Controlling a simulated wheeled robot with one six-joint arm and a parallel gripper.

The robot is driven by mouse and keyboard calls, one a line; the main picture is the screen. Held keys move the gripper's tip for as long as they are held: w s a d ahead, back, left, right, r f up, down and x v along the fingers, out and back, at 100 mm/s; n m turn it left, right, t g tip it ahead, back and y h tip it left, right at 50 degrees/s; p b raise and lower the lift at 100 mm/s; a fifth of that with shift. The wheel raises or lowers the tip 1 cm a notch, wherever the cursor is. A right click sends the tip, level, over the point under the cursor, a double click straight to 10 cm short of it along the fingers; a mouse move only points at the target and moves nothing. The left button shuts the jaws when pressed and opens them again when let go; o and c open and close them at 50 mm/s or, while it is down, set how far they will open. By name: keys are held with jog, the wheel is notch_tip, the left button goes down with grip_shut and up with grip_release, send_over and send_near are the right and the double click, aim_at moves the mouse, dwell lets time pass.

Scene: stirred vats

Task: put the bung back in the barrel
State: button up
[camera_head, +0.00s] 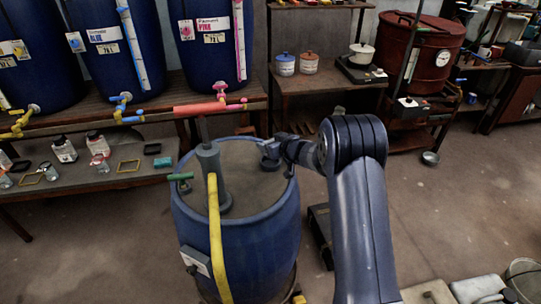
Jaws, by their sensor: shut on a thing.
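The blue barrel (262,251) stands upright in the middle, with a grey-brown top (250,178). My gripper (272,150) is over the right rear part of the barrel's top, shut on a small dark piece that looks like the bung (268,163). The piece is close to the top; I cannot tell whether it touches it. I cannot make out the bung hole for certain.
A grey pump (209,163) with a yellow hose (217,240) rises from the barrel's top. A green handle (181,177) sticks out at its left rim. Blue vats (209,40) stand on a bench behind. A red vat (426,58) stands back right. Floor at right is mostly clear.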

notch_tip(320, 180, down, 4)
jog(key=shift+f, duration=0.1)
jog(key=o, duration=1)
jog(key=b+v, duration=0.1)
jog(key=v, duration=1.1)
